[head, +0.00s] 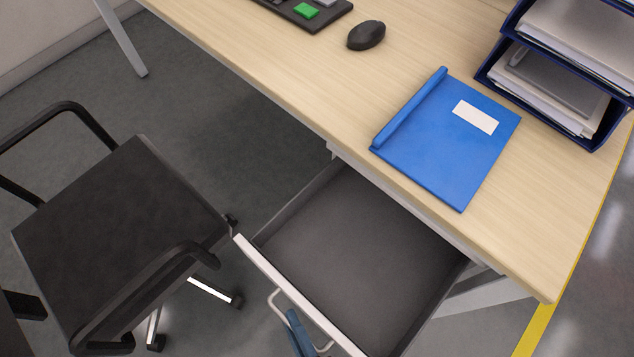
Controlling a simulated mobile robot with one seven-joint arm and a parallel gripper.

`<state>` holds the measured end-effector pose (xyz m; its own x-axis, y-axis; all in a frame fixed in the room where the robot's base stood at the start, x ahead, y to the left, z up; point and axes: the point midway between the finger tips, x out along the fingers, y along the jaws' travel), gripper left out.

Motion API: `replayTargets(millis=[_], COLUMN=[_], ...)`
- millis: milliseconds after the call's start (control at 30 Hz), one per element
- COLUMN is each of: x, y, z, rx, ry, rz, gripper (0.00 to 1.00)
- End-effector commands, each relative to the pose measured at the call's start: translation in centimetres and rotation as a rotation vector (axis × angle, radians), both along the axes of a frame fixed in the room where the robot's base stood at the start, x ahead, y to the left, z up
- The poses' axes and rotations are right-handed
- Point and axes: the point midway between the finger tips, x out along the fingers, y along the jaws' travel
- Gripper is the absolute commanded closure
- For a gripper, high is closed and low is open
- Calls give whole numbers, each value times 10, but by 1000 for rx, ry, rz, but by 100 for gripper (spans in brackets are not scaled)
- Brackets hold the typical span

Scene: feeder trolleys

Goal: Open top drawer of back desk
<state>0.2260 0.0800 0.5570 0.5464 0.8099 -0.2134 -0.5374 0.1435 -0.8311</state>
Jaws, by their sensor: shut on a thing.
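The wooden desk (250,60) has its top drawer (360,250) pulled well out. The drawer's dark grey inside is empty where it shows. Its pale front panel (285,283) carries a light bar handle (274,303) on the outer side. My gripper (299,335) shows only in part at the bottom edge, as blue-grey fingers at the handle. It is shut on the handle. The rest of my gripper and the right end of the drawer front are cut off by the picture's lower edge.
A black office chair (120,230) with armrests stands left of the drawer, close to its front corner. Grey floor shows between chair and desk.

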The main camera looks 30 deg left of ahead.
Motion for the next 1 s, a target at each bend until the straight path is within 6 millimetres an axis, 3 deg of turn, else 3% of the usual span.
replayTargets(millis=[233,700,733,800,1000], x=[-30,-36,-36,-36,-36], y=[7,8,8,8,9], z=[1,0,0,0,0], rx=[0,0,0,0,0], ry=[-1,0,0,0,0], rz=[-4,-2,-2,-2,-1], gripper=[100,100,83,73,73])
